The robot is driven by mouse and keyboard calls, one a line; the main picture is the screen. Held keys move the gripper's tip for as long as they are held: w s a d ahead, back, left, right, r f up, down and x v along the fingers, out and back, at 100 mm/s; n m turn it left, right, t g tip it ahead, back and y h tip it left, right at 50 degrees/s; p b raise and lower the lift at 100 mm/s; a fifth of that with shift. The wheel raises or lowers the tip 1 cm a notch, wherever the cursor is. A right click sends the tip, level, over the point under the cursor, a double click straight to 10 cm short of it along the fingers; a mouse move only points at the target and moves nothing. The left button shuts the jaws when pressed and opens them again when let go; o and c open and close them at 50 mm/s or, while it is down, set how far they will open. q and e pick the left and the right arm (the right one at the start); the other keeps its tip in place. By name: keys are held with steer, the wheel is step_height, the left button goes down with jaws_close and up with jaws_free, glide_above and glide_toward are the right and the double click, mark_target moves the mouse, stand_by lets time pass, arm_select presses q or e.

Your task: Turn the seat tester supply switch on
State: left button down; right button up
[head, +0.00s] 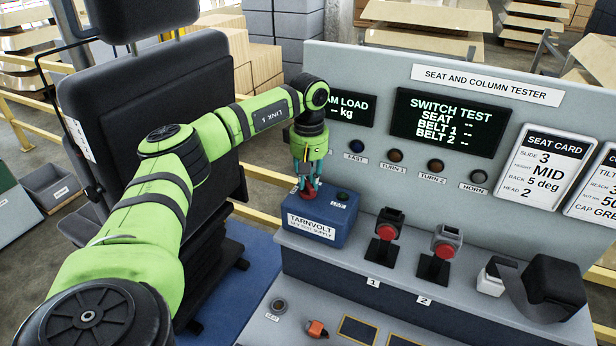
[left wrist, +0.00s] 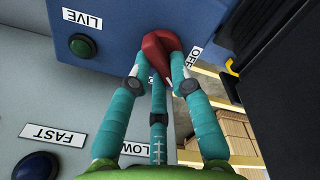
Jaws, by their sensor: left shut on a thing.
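The seat tester supply is a blue box (head: 330,228) marked TARNVOLT, standing on the grey console ledge. Its switch is a red knob (head: 308,188) on the top, and it also shows in the left wrist view (left wrist: 158,48). An OFF label (left wrist: 189,57) lies beside the knob; another label is mostly hidden behind a finger. My left gripper (head: 307,180) points down, with its teal fingers shut on the red knob. The knob's exact setting cannot be told. A green LIVE lamp (left wrist: 82,46) on the box looks dark. My right gripper is not in view.
Behind the box rises the grey tester panel (head: 365,165) with screens and lamps. Two red-buttoned buckle stands (head: 386,232) (head: 442,243) are to the right of the box. A black seat (head: 165,95) stands close on the left, behind my arm.

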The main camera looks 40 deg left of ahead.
arm_select(q)
steer(key=m, duration=0.4)
steer(key=shift+d+f+m, duration=0.1)
steer(key=shift+d+m, duration=0.05)
steer(key=shift+m, duration=0.15)
steer(key=m, duration=0.4)
steer(key=shift+d+m, duration=0.15)
steer(key=shift+m, duration=0.25)
steer(key=c, duration=1.1)
jaws_free()
step_height(320, 180, up, 12)
steer(key=shift+r, duration=0.1)
